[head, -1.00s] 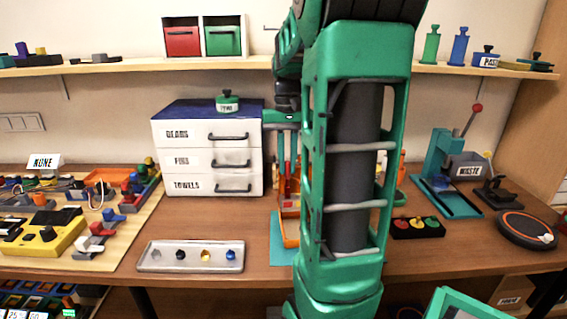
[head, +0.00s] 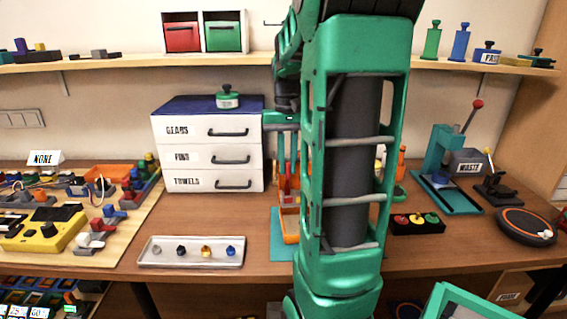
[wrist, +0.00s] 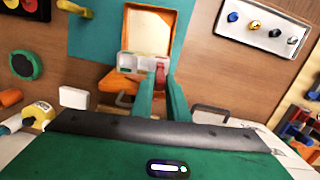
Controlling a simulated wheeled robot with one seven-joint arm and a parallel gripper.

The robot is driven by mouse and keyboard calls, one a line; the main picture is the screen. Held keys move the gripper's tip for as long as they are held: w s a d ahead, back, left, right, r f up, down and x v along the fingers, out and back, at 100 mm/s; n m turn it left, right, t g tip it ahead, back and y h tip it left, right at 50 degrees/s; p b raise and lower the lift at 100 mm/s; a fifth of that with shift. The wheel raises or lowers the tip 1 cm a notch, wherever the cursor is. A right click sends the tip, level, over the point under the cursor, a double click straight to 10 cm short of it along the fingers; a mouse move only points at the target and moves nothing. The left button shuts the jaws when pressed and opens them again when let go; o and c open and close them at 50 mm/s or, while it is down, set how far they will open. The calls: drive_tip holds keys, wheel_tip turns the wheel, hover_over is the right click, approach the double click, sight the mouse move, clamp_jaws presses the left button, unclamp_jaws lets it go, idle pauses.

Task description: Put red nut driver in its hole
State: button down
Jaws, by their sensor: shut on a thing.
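My gripper (head: 287,172) points down over the orange case and is shut on the red nut driver (head: 287,186). In the wrist view the red nut driver (wrist: 161,72) shows between the green fingertips (wrist: 170,85), over the near edge of the case's pale compartments. The orange case (head: 291,228) stands open on a teal mat (head: 280,248); in the wrist view its lid (wrist: 148,30) and tray (wrist: 130,62) show. My arm hides much of the case in the head view. The hole is not distinguishable, and I cannot tell whether the driver's lower end touches anything.
A white drawer unit (head: 207,150) stands just left of my gripper. A metal tray (head: 191,252) with several small knobs lies at the front left. A black block with coloured buttons (head: 416,223) sits right of my arm. Bare table lies between tray and mat.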

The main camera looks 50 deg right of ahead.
drive_tip(key=shift+f, duration=0.15)
drive_tip(key=c, duration=1.2)
unclamp_jaws()
drive_tip(key=shift+o, duration=0.2)
drive_tip(key=shift+w+d+r, duration=0.1)
drive_tip(key=shift+r, duration=1.65)
drive_tip(key=shift+w+d+r, duration=0.1)
drive_tip(key=shift+r, duration=1.65)
